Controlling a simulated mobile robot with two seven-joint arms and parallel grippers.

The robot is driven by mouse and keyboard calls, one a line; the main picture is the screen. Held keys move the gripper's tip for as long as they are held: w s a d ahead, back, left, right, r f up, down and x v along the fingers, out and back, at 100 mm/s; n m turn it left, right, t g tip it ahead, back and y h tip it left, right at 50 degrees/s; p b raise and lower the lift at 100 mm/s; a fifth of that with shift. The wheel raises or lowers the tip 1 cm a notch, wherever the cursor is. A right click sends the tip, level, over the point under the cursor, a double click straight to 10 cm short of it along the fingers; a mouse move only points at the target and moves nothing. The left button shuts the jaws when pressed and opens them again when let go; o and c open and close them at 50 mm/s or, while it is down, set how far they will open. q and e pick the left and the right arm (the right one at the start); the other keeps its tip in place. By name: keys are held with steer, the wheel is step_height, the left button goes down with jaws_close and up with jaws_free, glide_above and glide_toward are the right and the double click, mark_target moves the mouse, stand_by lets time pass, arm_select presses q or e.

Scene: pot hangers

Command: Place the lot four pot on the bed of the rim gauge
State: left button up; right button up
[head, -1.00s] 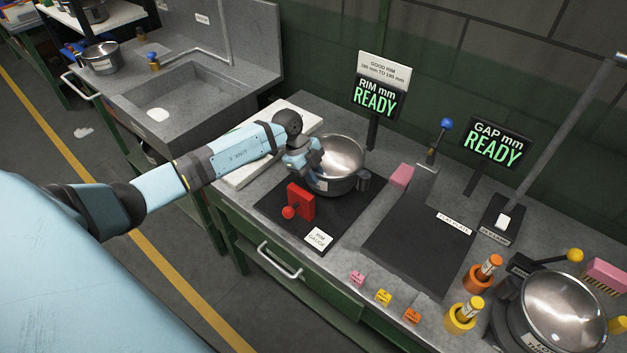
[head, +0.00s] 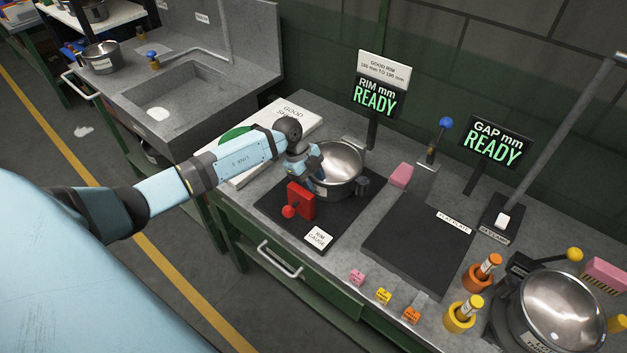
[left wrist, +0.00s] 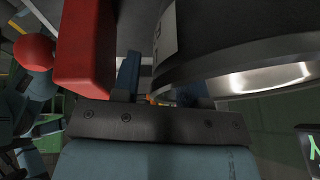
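A steel pot (head: 338,183) with a shiny inside stands upright over the dark bed of the rim gauge (head: 283,217), beside the red block (head: 301,201). Its lot label cannot be read. My left gripper (head: 312,163) is at the pot's left side near the rim. In the left wrist view the pot (left wrist: 240,45) fills the upper right and the red block (left wrist: 84,45) the upper left. The two blue fingers (left wrist: 160,85) are spread apart, the right one partly hidden by the pot's rim. My right gripper is out of view.
The rim display (head: 376,97) and gap display (head: 495,144) both read READY. The bare flat plate (head: 415,245) lies to the right. Another pot (head: 563,310) sits at the lower right, near orange and yellow posts. A white board (head: 285,122) lies behind my arm.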

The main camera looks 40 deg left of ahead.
arm_select(q)
steer(key=b+v, duration=0.1)
steer(key=v, duration=1)
steer(key=shift+r, duration=0.3)
steer(key=shift+a, duration=0.1)
